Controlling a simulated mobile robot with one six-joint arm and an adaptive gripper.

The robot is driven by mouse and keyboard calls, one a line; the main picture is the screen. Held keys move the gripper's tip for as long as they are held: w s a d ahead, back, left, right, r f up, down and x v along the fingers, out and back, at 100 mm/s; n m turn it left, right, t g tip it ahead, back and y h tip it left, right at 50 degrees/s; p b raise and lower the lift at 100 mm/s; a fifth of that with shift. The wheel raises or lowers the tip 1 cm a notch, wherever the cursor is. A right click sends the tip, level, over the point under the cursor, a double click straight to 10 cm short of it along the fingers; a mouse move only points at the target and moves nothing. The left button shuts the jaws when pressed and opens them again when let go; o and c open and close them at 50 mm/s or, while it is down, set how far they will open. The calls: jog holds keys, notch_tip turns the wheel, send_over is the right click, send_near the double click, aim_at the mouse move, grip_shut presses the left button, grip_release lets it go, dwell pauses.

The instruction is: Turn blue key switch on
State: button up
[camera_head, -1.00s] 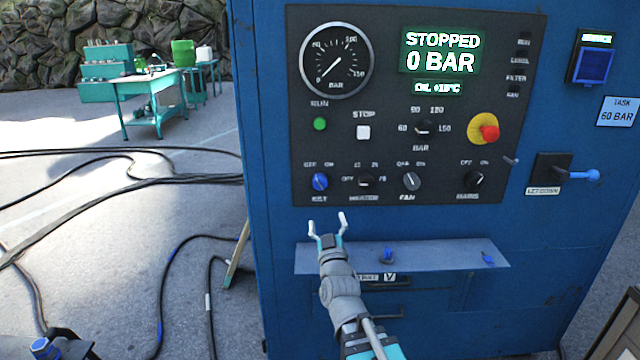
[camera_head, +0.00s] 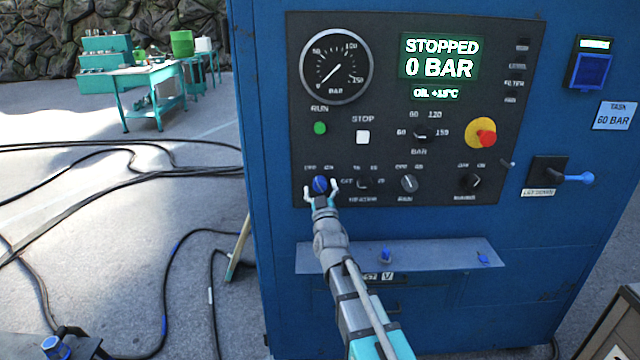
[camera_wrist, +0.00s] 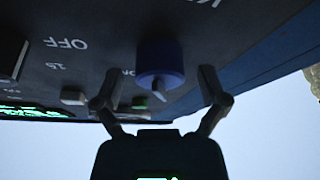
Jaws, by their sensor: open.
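The blue key switch (camera_head: 320,184) is a round blue knob at the lower left of the black control panel, under the green RUN button. My gripper (camera_head: 321,190) is open, with its two fingers on either side of the knob in the head view. In the wrist view the blue knob (camera_wrist: 160,62) shows upside down, with a pale pointer, between the open fingertips (camera_wrist: 160,78). A gap shows between each finger and the knob there. Whether a fingertip touches the panel cannot be told. The label under the knob is hidden by my gripper.
The heater knob (camera_head: 363,183) is close to the right of my gripper, with the fan knob (camera_head: 409,183) beyond. A grey shelf (camera_head: 430,254) with small blue items juts out below the panel. The display (camera_head: 440,58) reads STOPPED, 0 BAR.

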jog(key=shift+w+r, duration=0.1)
jog(key=shift+w, duration=0.1)
jog(key=shift+c, duration=0.3)
jog(key=c, duration=1.1)
jog(key=shift+m+h, duration=0.4)
jog(key=shift+m, duration=0.3)
jog(key=m+h, duration=0.2)
jog(key=m, duration=0.1)
jog(key=m+h, duration=0.2)
jog(key=m, duration=0.2)
jog(key=shift+a+m, duration=0.1)
jog(key=shift+m, duration=0.2)
jog(key=m+h, duration=0.1)
jog(key=m, duration=0.1)
jog(key=m+h+p, duration=0.1)
jog(key=m, duration=0.2)
jog(key=shift+w+r+g+h, duration=0.1)
jog(key=shift+g+h, duration=0.2)
jog(key=shift+m+g+h+p, duration=0.35)
jog(key=shift+m+g+h, duration=0.2)
jog(key=shift+m, duration=1.05)
